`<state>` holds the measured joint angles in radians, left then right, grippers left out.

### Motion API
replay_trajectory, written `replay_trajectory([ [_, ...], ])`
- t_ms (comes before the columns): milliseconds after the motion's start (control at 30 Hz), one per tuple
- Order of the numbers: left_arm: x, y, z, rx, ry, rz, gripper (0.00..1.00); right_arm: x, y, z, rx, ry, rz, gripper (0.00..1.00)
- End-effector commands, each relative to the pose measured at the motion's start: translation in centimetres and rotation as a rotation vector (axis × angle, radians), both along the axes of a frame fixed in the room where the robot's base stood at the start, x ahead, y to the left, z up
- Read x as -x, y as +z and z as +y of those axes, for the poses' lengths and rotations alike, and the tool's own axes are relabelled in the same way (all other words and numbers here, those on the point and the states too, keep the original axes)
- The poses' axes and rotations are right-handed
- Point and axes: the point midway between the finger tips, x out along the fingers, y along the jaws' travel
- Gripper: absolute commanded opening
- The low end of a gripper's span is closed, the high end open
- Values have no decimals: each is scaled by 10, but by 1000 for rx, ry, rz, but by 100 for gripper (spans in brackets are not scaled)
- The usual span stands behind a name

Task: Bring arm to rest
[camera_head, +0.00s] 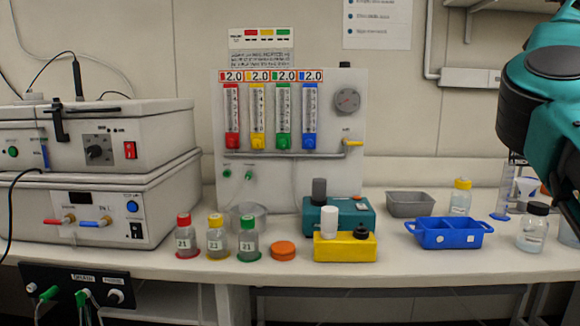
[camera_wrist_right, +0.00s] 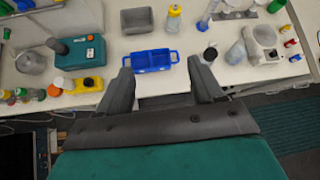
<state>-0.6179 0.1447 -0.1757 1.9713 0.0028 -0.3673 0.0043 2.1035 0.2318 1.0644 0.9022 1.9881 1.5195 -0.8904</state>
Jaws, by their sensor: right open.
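My right gripper (camera_wrist_right: 163,85) is open and empty in the right wrist view, its two dark fingers apart above the bench's front edge. A blue two-part tray (camera_wrist_right: 155,59) lies beyond the fingertips on the bench; it also shows in the head view (camera_head: 448,234). My teal right arm (camera_head: 545,110) is raised at the right edge of the head view, where its gripper does not show. My left gripper is in neither view.
The white bench (camera_head: 400,262) holds several bottles with red, yellow and green caps, a yellow block (camera_head: 345,248), a teal device (camera_head: 338,215), a grey bin (camera_head: 411,204) and a clear bottle (camera_head: 532,232). A stacked shaker (camera_head: 100,205) stands left. A flowmeter panel (camera_head: 290,165) stands behind.

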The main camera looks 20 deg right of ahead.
Motion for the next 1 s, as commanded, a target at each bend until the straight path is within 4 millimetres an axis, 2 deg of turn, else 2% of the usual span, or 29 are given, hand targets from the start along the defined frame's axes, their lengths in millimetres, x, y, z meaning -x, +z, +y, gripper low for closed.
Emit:
replay_trajectory([
  [33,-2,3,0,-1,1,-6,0,2,-21,-15,41,-84,67,67],
  [100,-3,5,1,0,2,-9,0,10,-46,-35,118,-205,159,67],
  [200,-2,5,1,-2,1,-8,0,26,-74,-60,266,-377,298,67],
  [333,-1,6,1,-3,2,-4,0,47,-93,-80,510,-558,459,67],
  [467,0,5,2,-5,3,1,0,59,-96,-83,795,-677,594,67],
  [600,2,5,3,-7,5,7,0,55,-93,-67,1136,-728,707,67],
  [767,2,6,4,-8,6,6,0,29,-98,-27,1547,-680,790,67],
  [867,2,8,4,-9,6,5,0,4,-112,8,1802,-591,817,67],
  [1000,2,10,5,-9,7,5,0,-31,-153,67,2134,-388,823,67],
])
